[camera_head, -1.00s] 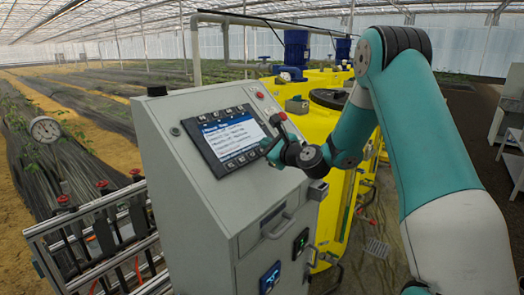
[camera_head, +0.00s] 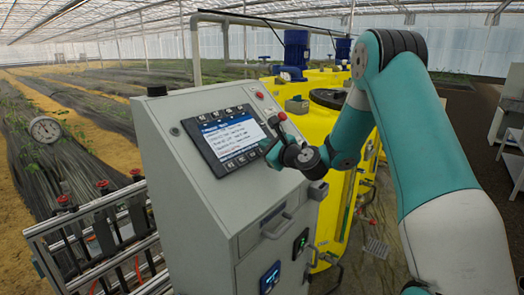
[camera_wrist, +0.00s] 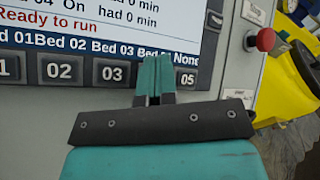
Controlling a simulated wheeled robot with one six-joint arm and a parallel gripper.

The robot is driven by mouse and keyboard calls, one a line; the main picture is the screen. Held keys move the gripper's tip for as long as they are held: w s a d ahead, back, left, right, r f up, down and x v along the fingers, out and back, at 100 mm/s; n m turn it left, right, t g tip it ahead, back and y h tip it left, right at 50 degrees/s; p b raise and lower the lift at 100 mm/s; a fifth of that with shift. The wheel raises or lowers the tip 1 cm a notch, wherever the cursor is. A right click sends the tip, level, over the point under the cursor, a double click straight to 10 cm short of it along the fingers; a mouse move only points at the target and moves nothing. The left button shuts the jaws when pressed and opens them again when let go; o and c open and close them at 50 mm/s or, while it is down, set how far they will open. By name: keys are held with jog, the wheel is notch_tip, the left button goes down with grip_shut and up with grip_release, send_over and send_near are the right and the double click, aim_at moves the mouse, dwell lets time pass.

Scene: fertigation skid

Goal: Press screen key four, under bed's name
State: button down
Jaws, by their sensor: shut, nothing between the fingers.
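The screen (camera_head: 232,137) is lit, set in a dark bezel on the sloped face of a grey cabinet. In the wrist view, its lower edge (camera_wrist: 90,38) shows "Ready to run" and a row of bed names ending in "None". Below are keys 02 (camera_wrist: 59,70), 03 (camera_wrist: 111,74) and 05 (camera_wrist: 186,79). Key four lies between 03 and 05, hidden behind my fingers. My gripper (camera_wrist: 155,76) is shut and empty, its tips over that spot, below the fourth bed name. It also shows in the head view (camera_head: 268,146). I cannot tell whether the tips touch the key.
A red button (camera_wrist: 265,40) sits on the cabinet face right of the screen. The grey cabinet (camera_head: 200,205) has a drawer handle low on its front. A yellow tank (camera_head: 336,200) stands behind, right of the cabinet. Pipes with red-topped valves (camera_head: 66,200) are at the left.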

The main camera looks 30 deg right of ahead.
jog(key=shift+s+d+r, duration=0.15)
jog(key=shift+s+r, duration=0.3)
jog(key=shift+r, duration=0.1)
jog(key=shift+r, duration=0.1)
jog(key=s+r, duration=0.1)
jog(key=s+d+r+p, duration=0.1)
jog(key=s+r, duration=0.1)
jog(key=shift+s+d+r, duration=0.1)
jog(key=shift+r, duration=0.15)
dwell(0.4)
dwell(0.5)
